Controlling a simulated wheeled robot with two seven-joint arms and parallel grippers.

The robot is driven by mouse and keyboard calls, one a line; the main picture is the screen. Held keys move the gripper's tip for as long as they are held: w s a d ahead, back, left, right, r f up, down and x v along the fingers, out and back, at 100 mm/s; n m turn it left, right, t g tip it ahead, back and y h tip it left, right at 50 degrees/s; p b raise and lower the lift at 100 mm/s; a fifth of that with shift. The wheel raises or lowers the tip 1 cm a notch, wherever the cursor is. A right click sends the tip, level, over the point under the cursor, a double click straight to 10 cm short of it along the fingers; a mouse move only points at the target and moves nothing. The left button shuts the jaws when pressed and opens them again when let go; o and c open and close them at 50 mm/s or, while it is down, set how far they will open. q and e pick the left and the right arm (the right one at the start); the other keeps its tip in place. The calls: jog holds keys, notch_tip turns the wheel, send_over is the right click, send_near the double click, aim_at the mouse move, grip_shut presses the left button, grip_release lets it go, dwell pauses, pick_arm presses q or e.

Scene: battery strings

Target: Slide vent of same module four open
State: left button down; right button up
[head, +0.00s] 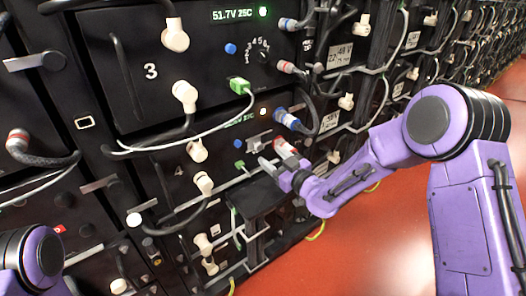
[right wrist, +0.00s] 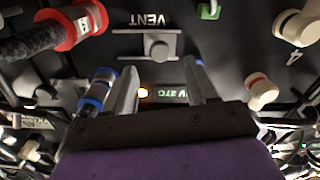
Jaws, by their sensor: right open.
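Module four's black front panel shows close up in the right wrist view, upside down, with the numeral 4 (right wrist: 293,57) at the right. Its vent (right wrist: 147,44) is a grey plate with a round knob, under the upside-down word VENT. In the head view the vent (head: 258,139) is a small grey piece beside the blue and red connectors. My right gripper (right wrist: 162,78) is open, its two fingers pointing at the panel, apart from the knob, which lies between their lines. In the head view it (head: 272,168) is just below the vent. My left gripper is out of view.
A red-ringed connector (right wrist: 78,27) and a blue-ringed connector (right wrist: 97,88) sit close to the gripper's left finger. White plugs and a green plug (right wrist: 208,10) stand out from the panel. Module three (head: 180,70) is above with hanging cables.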

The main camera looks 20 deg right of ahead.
aim_at(260, 148)
jog(key=x, duration=0.5)
jog(key=shift+w+a+f, duration=0.1)
jog(key=shift+w, duration=0.25)
grip_shut()
jog(key=d, duration=0.2)
jog(key=w+d, duration=0.1)
jog(key=d, duration=0.1)
jog(key=shift+w, duration=0.2)
jog(key=shift+d, duration=0.1)
jog(key=shift+c, duration=0.7)
grip_release()
jog(key=shift+o, duration=0.7)
